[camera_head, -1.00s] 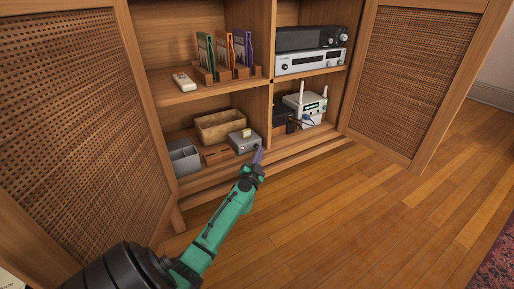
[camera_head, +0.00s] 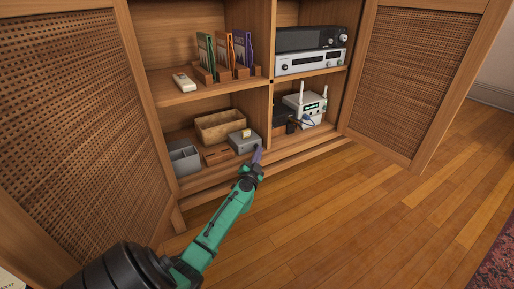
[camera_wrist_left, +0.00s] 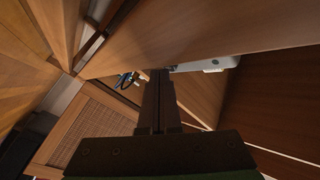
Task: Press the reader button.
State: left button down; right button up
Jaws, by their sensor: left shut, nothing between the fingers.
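The reader appears to be the small grey box (camera_head: 240,145) on the lower left shelf of the open cabinet, with a small yellowish piece on its top. Its button is too small to make out. My left gripper (camera_head: 257,154) is shut and empty, its tips close to the reader's front right corner. I cannot tell whether they touch it. In the left wrist view, the shut fingers (camera_wrist_left: 158,95) point into the cabinet; a pale device edge (camera_wrist_left: 208,65) shows beyond them, which I cannot identify. My right gripper is not in view.
Beside the reader are a wooden tray (camera_head: 220,125) and a grey divided box (camera_head: 184,160). A vertical divider separates them from a white router (camera_head: 305,105) with cables. Both woven doors stand open, the left door (camera_head: 75,120) beside my arm. The floor in front is clear.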

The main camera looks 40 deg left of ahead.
pick_arm(q)
jog(key=shift+s+d+p, duration=0.2)
jog(key=shift+d+p, duration=0.15)
jog(key=shift+d, duration=0.3)
jog(key=d+p, duration=0.1)
jog(key=s+d+p, duration=0.1)
jog(key=d, duration=0.3)
jog(key=shift+s+p, duration=0.25)
jog(key=shift+p, duration=0.15)
jog(key=shift+a, duration=0.1)
